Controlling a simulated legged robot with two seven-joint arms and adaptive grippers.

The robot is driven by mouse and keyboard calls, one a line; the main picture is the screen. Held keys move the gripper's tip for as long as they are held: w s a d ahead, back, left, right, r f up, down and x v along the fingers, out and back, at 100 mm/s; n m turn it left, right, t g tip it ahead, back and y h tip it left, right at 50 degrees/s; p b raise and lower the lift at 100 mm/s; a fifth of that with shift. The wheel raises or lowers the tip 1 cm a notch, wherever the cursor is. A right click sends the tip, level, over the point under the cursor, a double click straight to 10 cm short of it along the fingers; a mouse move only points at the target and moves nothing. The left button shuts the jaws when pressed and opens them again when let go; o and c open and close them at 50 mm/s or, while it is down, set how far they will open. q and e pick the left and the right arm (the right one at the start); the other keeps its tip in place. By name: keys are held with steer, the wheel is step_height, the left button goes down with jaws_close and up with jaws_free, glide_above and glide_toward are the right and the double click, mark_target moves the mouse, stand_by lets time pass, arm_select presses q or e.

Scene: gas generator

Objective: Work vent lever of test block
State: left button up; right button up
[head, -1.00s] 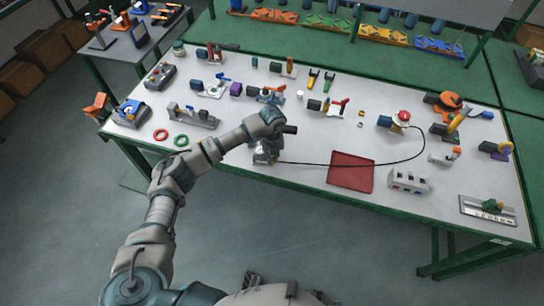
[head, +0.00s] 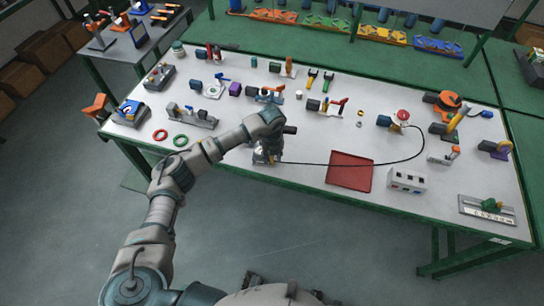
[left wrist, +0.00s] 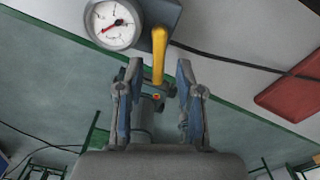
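The test block (left wrist: 163,12) shows at the top of the left wrist view as a blue-grey body with a round white dial gauge (left wrist: 113,25) on its left. A yellow lever (left wrist: 159,50) extends down from the block in that picture. My left gripper (left wrist: 158,72) is open, with its two fingers on either side of the lever's free end and a visible gap to each. I cannot tell how deep the lever sits between them. In the head view my left gripper (head: 265,156) is at the table's front edge, and the block is mostly hidden there. My right gripper is not in view.
A black cable (head: 320,164) runs right from the block area past a red tray (head: 349,172) to a red-topped device (head: 402,116). A grey box with sockets (head: 407,179) stands right of the tray. Red and green rings (head: 180,140) lie left of my arm.

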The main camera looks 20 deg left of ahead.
arm_select(q)
steer(key=shift+d, duration=0.1)
step_height(320, 180, up, 12)
stand_by(0.5)
